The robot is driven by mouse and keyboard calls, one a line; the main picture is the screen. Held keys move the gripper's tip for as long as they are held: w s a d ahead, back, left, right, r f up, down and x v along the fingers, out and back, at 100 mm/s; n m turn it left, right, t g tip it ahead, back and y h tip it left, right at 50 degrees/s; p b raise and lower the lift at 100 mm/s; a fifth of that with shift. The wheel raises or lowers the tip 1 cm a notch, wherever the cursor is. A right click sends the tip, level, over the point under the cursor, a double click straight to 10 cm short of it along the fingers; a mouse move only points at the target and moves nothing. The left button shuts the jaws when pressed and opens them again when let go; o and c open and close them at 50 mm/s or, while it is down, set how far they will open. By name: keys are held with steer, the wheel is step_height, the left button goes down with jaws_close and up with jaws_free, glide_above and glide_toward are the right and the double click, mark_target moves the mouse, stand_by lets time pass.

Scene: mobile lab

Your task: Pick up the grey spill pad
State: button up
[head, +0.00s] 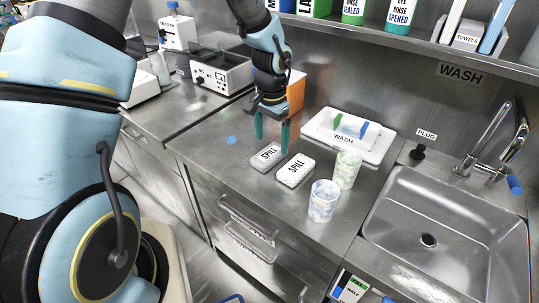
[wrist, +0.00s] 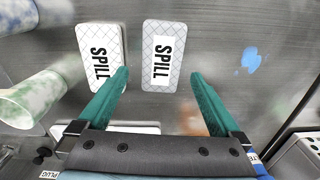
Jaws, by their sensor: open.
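The grey spill pad (head: 262,162), with a white SPILL label, lies flat on the steel counter in the head view. In the wrist view the grey pad (wrist: 161,82) is near the top middle. The white spill pad (head: 291,183) lies close beside it on the right, and it is left of the grey pad in the wrist view (wrist: 115,40). My gripper (head: 272,144) is open and empty above the grey pad. In the wrist view my gripper (wrist: 158,74) has its teal fingers apart, with the lower end of the grey pad between their tips.
Two marbled cups, a bluish one (head: 323,203) and a greenish one (head: 346,172), stand right of the pads. A white WASH tray (head: 375,153) lies behind. The sink (head: 450,225) is at right, and an orange box (head: 297,92) stands behind my gripper.

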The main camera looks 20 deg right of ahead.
mark_target(271, 152)
steer(key=shift+f+p, duration=0.55)
steer(key=shift+f, duration=1.4)
steer(key=shift+a, duration=0.1)
steer(key=c, duration=1.3)
steer(key=shift+o, duration=0.2)
step_height(271, 152, up, 10)
steer(key=b, duration=0.2)
